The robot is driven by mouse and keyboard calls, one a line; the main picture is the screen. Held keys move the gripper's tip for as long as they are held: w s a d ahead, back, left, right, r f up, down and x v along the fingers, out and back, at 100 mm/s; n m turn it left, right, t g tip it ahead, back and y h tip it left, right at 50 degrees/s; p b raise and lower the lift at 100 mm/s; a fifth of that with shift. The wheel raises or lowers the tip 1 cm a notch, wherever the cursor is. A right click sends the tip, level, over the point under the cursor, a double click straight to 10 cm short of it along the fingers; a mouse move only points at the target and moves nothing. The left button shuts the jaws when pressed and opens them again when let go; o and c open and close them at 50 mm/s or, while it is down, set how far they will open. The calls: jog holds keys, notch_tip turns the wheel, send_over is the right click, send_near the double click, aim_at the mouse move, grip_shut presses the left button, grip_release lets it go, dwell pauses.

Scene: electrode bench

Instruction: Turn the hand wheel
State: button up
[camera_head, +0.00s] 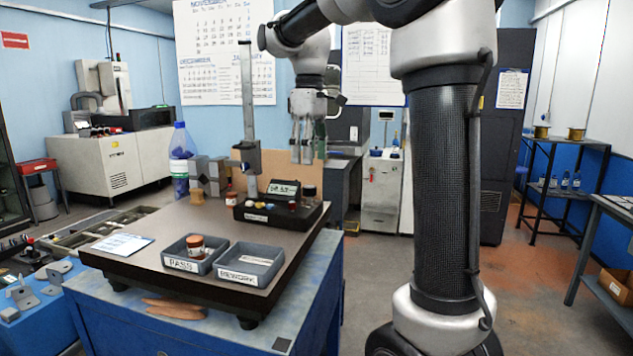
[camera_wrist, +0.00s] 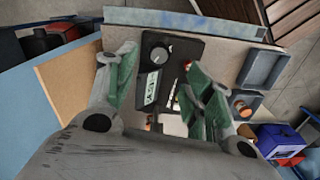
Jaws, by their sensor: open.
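No part is clearly recognisable as a hand wheel. A black instrument box (camera_head: 262,214) with a small display (camera_head: 283,188), coloured buttons and a dark round knob (camera_head: 308,191) sits at the back right of the dark surface plate (camera_head: 150,215). The box also shows in the wrist view (camera_wrist: 180,50), with a round knob (camera_wrist: 158,54) near its top. My gripper (camera_head: 307,158) points down above the box, apart from it.
Grey trays labelled PASS (camera_head: 195,262) and REWORK (camera_head: 249,268) sit at the plate's front; PASS holds a small jar. A blue-capped bottle (camera_head: 180,160) and grey blocks (camera_head: 208,172) stand at the back. A paper card (camera_head: 122,243) lies left. The plate's middle is clear.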

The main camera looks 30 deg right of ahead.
aim_at(310, 186)
jog(key=shift+n, duration=0.4)
jog(key=shift+f, duration=0.3)
notch_tip(310, 186, down, 7)
jog(key=shift+f, duration=0.1)
jog(key=c, duration=1)
